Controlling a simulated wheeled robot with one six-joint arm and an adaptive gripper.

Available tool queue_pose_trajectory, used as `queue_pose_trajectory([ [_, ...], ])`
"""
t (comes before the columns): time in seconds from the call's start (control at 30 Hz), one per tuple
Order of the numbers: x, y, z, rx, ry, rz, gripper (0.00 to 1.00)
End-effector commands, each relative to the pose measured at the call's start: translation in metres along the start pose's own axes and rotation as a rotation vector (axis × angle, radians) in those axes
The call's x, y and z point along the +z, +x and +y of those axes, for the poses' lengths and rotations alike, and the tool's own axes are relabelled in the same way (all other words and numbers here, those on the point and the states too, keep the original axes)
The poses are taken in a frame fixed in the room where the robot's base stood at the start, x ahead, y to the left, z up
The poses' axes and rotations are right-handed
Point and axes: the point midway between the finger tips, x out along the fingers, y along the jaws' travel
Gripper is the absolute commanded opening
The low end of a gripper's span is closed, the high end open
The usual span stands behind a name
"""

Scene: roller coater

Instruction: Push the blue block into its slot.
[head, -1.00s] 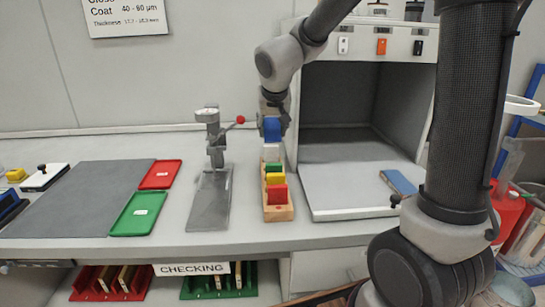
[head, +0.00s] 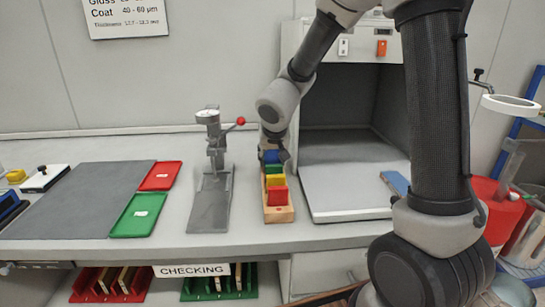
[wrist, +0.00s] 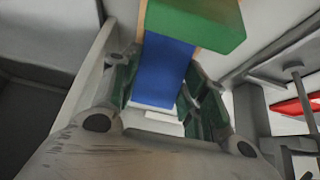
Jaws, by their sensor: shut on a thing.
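The blue block (head: 271,156) is between the fingers of my gripper (head: 273,148), low over the far end of the wooden rack (head: 279,213). In the wrist view the blue block (wrist: 164,70) stands between the two green-padded fingers of my gripper (wrist: 165,88), which are shut on it. A green block (wrist: 200,22) is close beside it. I cannot tell how deep the blue block sits in its slot, because its lower part is hidden.
The rack also holds a yellow block (head: 275,180) and a red block (head: 277,195). A white piece (wrist: 155,117) shows by the blue block. A gauge stand (head: 212,170) is left of the rack, an open booth (head: 350,185) right of it.

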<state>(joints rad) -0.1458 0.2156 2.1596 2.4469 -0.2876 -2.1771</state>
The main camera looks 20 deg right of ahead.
Motion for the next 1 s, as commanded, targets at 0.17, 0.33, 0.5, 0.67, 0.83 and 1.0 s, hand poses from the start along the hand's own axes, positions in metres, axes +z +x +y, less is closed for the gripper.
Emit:
queue_pose_trajectory([
  [0.17, 0.001, 0.001, 0.000, -0.001, 0.002, 0.001, 0.18],
  [0.33, 0.002, 0.003, 0.000, -0.001, 0.001, 0.000, 0.18],
  [0.5, 0.002, 0.003, 0.000, -0.001, 0.001, 0.001, 0.65],
  [0.67, 0.002, 0.003, 0.000, 0.000, 0.001, 0.001, 0.65],
  [0.83, 0.003, 0.004, 0.000, -0.001, 0.000, 0.001, 0.65],
  [1.0, 0.001, -0.021, 0.000, -0.003, 0.002, 0.006, 0.65],
])
